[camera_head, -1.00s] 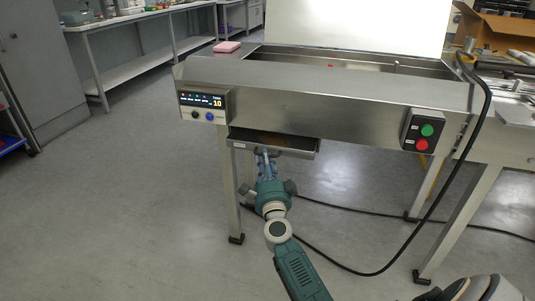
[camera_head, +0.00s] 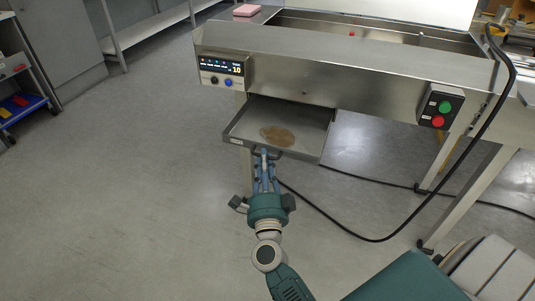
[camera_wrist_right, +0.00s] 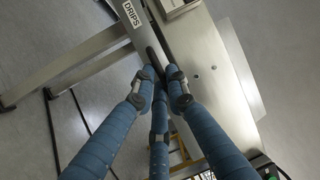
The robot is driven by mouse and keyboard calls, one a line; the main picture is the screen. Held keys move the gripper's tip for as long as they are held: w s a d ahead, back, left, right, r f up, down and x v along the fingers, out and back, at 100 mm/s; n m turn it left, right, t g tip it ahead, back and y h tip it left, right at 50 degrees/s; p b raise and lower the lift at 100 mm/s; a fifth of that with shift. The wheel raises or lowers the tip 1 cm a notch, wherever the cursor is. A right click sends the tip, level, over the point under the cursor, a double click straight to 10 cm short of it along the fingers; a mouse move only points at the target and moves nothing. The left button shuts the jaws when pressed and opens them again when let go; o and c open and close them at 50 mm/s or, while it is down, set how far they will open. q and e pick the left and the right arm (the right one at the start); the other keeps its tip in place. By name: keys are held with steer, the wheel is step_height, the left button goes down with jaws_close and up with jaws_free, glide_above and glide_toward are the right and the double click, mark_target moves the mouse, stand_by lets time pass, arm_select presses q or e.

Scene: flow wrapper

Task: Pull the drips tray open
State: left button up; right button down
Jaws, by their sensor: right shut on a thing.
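The drips tray (camera_head: 308,138) is a shallow metal tray sticking out from under the front of the steel machine. A brown puddle or stain (camera_head: 278,136) lies on its floor. In the right wrist view the tray front (camera_wrist_right: 141,28) bears a DRIPS label, with a dark handle (camera_wrist_right: 152,57) on it. My right gripper (camera_head: 266,156) is at the middle of the tray's front edge. In the right wrist view its blue fingers (camera_wrist_right: 160,82) close around the handle, hiding part of it. My left gripper is not in view.
The machine's control display (camera_head: 221,70) is above the tray at left, and a green and red button box (camera_head: 439,107) is at right. A black cable (camera_head: 460,190) hangs at right and runs across the floor behind the tray. The floor at front left is clear.

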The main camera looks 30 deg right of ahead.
stand_by(0.3)
steer(key=c, duration=1.7)
jaws_free()
steer(key=shift+s, duration=0.1)
steer(key=v, duration=1.2)
steer(key=shift+f, duration=0.1)
